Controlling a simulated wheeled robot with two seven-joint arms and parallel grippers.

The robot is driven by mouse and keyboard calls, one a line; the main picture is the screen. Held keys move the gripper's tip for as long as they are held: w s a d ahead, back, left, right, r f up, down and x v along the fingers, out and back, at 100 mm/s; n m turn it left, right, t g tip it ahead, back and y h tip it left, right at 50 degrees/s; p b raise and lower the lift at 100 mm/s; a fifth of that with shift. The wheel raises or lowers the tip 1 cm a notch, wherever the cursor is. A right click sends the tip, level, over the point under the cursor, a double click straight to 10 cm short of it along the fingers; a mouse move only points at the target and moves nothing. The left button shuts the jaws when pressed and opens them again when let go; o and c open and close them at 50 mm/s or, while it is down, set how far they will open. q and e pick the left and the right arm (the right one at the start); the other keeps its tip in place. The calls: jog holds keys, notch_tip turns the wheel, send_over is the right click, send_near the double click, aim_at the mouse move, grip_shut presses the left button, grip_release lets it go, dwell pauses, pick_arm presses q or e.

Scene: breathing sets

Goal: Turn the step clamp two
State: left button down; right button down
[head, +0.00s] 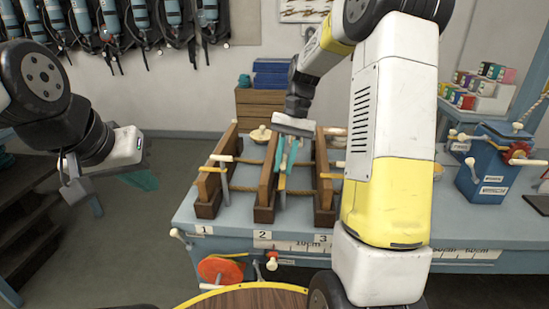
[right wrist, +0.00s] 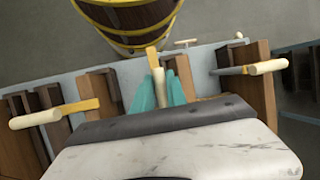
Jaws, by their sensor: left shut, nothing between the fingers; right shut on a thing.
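The bench (head: 183,215) carries three wooden uprights, with labels 1, 2 and 3 along its front. Step clamp two, at the middle upright (head: 267,180), has a cream handle (right wrist: 158,78) and a yellow lever (right wrist: 152,57). My right gripper (head: 287,155) comes from above and is shut on that handle; its teal fingers flank it in the right wrist view (right wrist: 160,95). The palm hides much of the clamp there. My left gripper (head: 145,180) is shut and empty, off the bench's left side.
Clamp one's handle (head: 222,158) and clamp three's handle (right wrist: 35,120) stand to either side, close to my right gripper. A yellow-banded barrel (right wrist: 130,20) is in front of the bench. A blue box (head: 487,165) stands at right.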

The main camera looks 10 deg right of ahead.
jog(key=shift+a+m, duration=0.1)
jog(key=shift+m, duration=0.2)
jog(key=m+t, duration=0.1)
jog(key=m, duration=0.1)
jog(key=m+y, duration=0.1)
jog(key=m, duration=0.1)
jog(key=shift+a+t, duration=0.15)
jog(key=shift+t, duration=0.25)
jog(key=shift+w+m+t+y, duration=0.15)
jog(key=shift+m+t, duration=0.25)
jog(key=shift+m, duration=0.6)
jog(key=shift+m+t+y, duration=0.25)
jog(key=shift+m+t, duration=0.15)
jog(key=shift+m, duration=0.6)
jog(key=c, duration=1.4)
grip_release()
jog(key=shift+a, duration=0.1)
jog(key=shift+o, duration=0.2)
jog(key=v, duration=0.8)
